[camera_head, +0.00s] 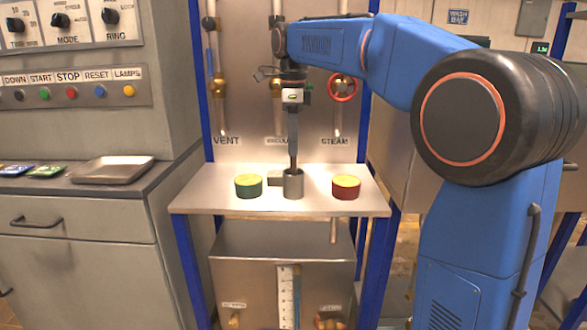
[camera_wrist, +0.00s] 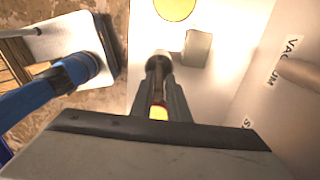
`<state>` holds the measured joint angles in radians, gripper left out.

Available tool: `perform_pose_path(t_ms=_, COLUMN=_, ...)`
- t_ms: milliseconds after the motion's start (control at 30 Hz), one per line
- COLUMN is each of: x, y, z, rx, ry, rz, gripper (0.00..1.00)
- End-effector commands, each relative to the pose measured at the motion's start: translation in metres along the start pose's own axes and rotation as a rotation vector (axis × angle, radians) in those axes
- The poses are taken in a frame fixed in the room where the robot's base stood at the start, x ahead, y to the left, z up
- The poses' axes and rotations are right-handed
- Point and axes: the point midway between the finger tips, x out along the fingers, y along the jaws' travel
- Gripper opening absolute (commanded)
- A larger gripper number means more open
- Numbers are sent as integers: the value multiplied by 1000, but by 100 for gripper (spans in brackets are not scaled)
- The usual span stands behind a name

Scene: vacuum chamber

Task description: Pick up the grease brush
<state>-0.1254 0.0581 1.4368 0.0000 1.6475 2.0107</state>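The grease brush (camera_wrist: 158,112) has a thin handle with a yellowish end, seen between my fingers in the wrist view. Its lower part goes down toward a small grey metal cup (camera_head: 293,184) on the steel shelf, and its bristles are hidden. My gripper (camera_head: 293,155) points straight down just above the cup. In the wrist view my gripper (camera_wrist: 162,85) has its two dark fingers close against both sides of the handle. The fingers look shut on it.
On the steel shelf (camera_head: 215,203), a green tin with a yellow top (camera_head: 248,187) stands left of the cup and a red one (camera_head: 345,188) right. A panel with pipes and a red valve wheel (camera_head: 342,87) rises behind. A metal tray (camera_head: 112,170) lies on the left counter.

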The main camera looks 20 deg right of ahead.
Motion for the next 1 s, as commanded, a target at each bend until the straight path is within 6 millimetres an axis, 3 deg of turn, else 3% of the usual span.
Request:
perform_pose_path(t_ms=167, x=9, y=0, z=0, rx=0, ry=0, rz=-1, gripper=15)
perform_pose_path(t_ms=533, x=53, y=2, z=-1, rx=0, ry=0, rz=0, gripper=15)
perform_pose_path(t_ms=833, x=57, y=2, z=-1, rx=0, ry=-1, rz=-1, gripper=15)
perform_pose_path(t_ms=900, x=57, y=2, z=-1, rx=0, ry=-1, rz=-1, gripper=0)
perform_pose_path(t_ms=1000, x=57, y=2, z=-1, rx=0, ry=0, rz=-1, gripper=0)
